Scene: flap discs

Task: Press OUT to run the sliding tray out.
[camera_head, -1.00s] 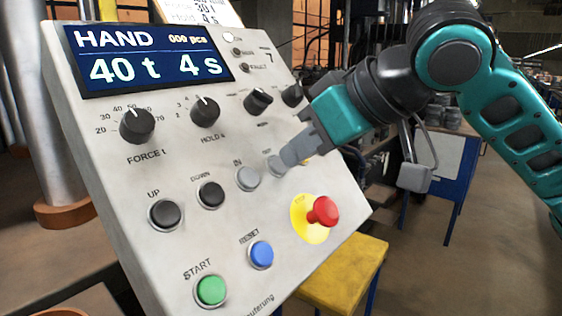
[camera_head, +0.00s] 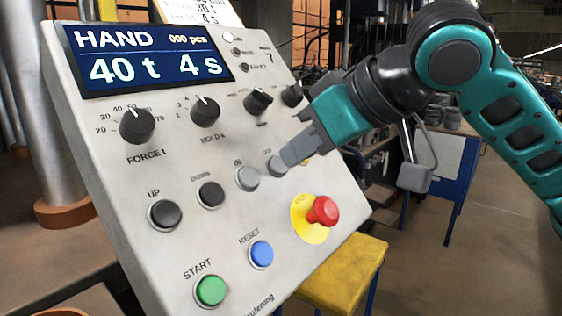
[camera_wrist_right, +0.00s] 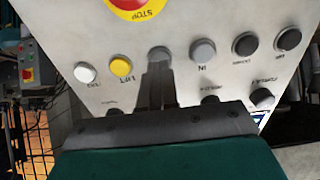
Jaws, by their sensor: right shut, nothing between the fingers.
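The grey OUT button (camera_head: 276,167) sits on the sloping control panel (camera_head: 110,200), right of the grey IN button (camera_head: 247,178). My right gripper (camera_head: 286,158) is shut and empty, its fingertips right at the OUT button and covering part of it. In the right wrist view, the shut fingertips (camera_wrist_right: 160,68) overlap the lower edge of the OUT button (camera_wrist_right: 159,53). Whether they touch it or press it in, I cannot tell. The panel display (camera_head: 145,58) reads HAND, 40 t, 4 s, 000 pcs. The sliding tray is not recognisable in view. My left gripper is not in view.
A red STOP button (camera_head: 322,211) on a yellow disc stands out below my right gripper. The yellow LIFT button (camera_wrist_right: 121,67) is beside OUT. Black UP (camera_head: 164,215) and DOWN (camera_head: 210,194), blue RESET (camera_head: 261,254) and green START (camera_head: 210,290) share the panel.

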